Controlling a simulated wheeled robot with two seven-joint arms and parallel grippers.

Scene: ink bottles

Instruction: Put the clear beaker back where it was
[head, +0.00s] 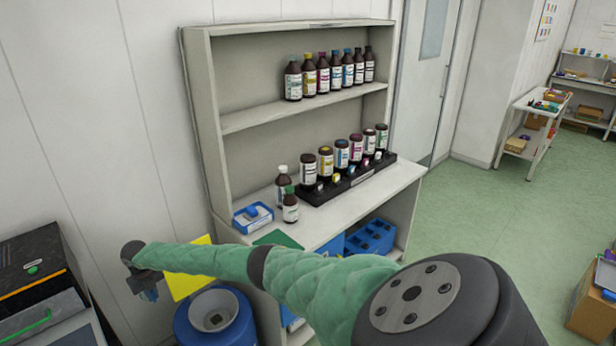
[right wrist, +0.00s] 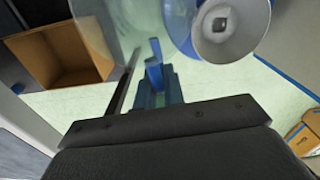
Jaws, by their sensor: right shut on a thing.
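My right gripper (head: 148,292) is at the far left end of my outstretched green-sleeved arm, beside the blue drum. In the right wrist view the gripper (right wrist: 155,65) is shut on a see-through thing, seemingly the clear beaker (right wrist: 138,22), whose faint wall shows at the top. Its full outline and contents are hard to make out, and I cannot pick it out in the head view. My left gripper is in neither view.
A blue drum (head: 247,325) with a white funnel (head: 213,312) stands on the floor right of the gripper. The bench (head: 330,212) carries several brown bottles, a black rack (head: 350,182) and a blue tray (head: 240,221). A dark machine (head: 35,262) is at left. An open cardboard box (right wrist: 65,50) shows in the wrist view.

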